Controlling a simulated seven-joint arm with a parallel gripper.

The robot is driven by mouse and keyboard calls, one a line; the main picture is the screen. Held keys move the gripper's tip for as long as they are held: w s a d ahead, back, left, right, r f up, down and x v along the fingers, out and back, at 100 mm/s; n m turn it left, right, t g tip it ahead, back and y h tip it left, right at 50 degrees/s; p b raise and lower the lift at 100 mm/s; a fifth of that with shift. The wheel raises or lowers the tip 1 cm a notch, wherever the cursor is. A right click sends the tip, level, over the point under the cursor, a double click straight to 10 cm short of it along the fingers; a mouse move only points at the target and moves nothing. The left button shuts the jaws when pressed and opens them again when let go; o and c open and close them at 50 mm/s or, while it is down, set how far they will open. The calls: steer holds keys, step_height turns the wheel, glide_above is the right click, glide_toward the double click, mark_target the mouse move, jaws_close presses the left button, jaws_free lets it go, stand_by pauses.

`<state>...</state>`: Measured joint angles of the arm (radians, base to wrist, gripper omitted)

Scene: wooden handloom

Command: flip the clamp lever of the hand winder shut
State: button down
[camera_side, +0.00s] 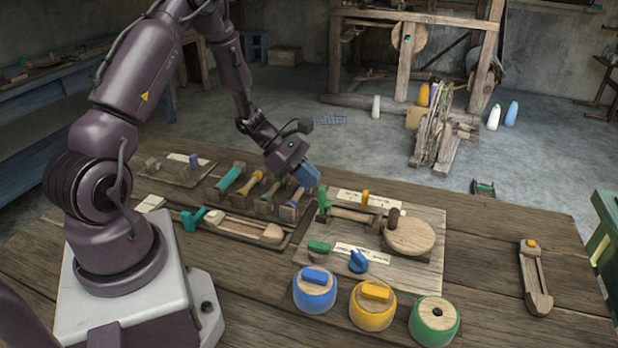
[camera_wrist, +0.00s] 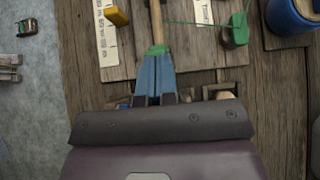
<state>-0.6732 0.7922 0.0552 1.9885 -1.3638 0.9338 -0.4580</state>
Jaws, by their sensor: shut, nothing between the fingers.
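The hand winder sits on a pale board (camera_side: 430,268) with a round wooden disc (camera_side: 410,238) and a wooden spindle (camera_side: 352,215). A green upright piece (camera_side: 322,203) stands at the spindle's left end. A yellow lever (camera_side: 365,199), a green lever (camera_side: 318,247) and a blue lever (camera_side: 357,262) are also on the board; I cannot tell which is the clamp lever. My gripper (camera_side: 312,174), with blue fingers, is shut and empty above the board's far left corner. In the wrist view, its tips (camera_wrist: 155,57) overlap the green piece (camera_wrist: 157,49); contact is unclear.
Blue (camera_side: 315,290), yellow (camera_side: 372,305) and green (camera_side: 434,321) round pots stand along the board's front. A rack of tools (camera_side: 255,190) lies to the left. A wooden shuttle (camera_side: 535,278) lies at the right, with bare table between.

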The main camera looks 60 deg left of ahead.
steer(key=v, duration=1)
